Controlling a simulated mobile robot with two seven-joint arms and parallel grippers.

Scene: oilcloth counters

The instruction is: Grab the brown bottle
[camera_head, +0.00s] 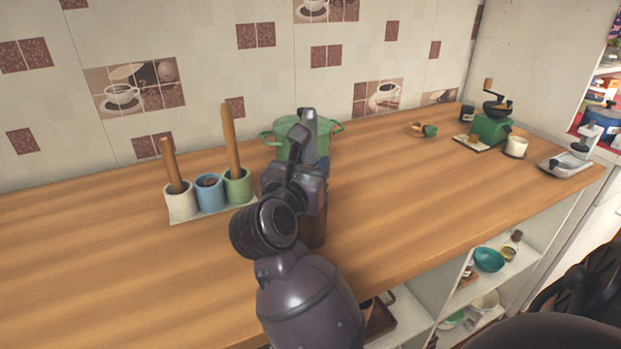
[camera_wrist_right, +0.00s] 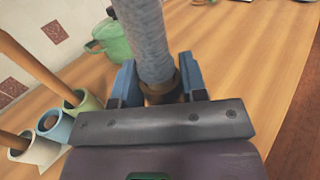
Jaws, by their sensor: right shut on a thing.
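The brown bottle (camera_head: 314,225) stands on the wooden counter in the head view, largely hidden behind my right arm. In the right wrist view, its grey, textured upper part (camera_wrist_right: 147,40) rises between the fingers, with a brown part (camera_wrist_right: 160,92) below. My right gripper (camera_head: 303,165) is around it, with one blue finger on each side in the wrist view (camera_wrist_right: 157,82), and is shut on it. The bottle's base is hidden, so I cannot tell whether it touches the counter. My left gripper is not in view.
A green pot (camera_head: 285,128) stands behind the bottle. Left of it, white, blue (camera_head: 210,194) and green cups stand on a holder, two with tall wooden handles. The counter's right middle is mostly clear.

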